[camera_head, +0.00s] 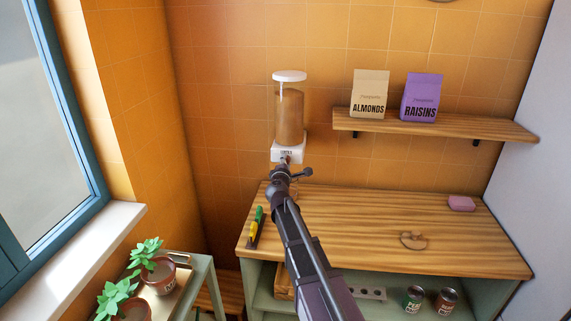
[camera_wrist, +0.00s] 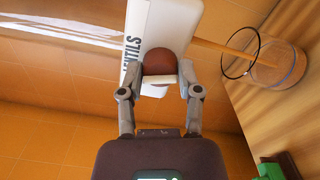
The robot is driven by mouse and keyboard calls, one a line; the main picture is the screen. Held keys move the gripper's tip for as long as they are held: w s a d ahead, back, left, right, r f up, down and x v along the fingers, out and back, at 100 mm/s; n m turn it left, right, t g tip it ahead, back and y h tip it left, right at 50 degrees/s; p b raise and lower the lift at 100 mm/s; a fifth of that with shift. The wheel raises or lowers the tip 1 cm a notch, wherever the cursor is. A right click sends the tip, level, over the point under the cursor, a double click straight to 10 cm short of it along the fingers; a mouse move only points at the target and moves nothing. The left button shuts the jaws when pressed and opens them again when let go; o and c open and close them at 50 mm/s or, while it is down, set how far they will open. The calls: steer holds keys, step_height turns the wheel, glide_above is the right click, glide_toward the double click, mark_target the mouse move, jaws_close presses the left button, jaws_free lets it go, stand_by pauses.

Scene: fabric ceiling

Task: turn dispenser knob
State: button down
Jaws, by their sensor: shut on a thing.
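The dispenser (camera_head: 290,112) is mounted on the tiled wall, with a clear container of brown contents, a white lid and a white base. In the wrist view its white body (camera_wrist: 143,35) carries a label ending in "NTILS". The round brown knob (camera_wrist: 165,62), with a pale bar across it, sits between my fingers. My gripper (camera_wrist: 159,82) is shut on the knob, one finger on each side. In the head view my gripper (camera_head: 287,163) is at the front of the dispenser base and covers most of the knob.
A wooden counter (camera_head: 350,220) lies below, with a pink block (camera_head: 461,203) at right. A wall shelf (camera_head: 440,127) holds almonds (camera_head: 370,94) and raisins (camera_head: 421,97) bags. A clear round container (camera_wrist: 272,65) shows right in the wrist view. Potted plants (camera_head: 158,275) stand lower left.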

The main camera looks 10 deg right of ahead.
steer(key=shift+w+m, duration=0.2)
steer(key=shift+m, duration=1.5)
steer(key=shift+c, duration=1.4)
jaws_free()
steer(key=shift+s, duration=0.1)
steer(key=shift+s, duration=0.1)
steer(key=v, duration=1.2)
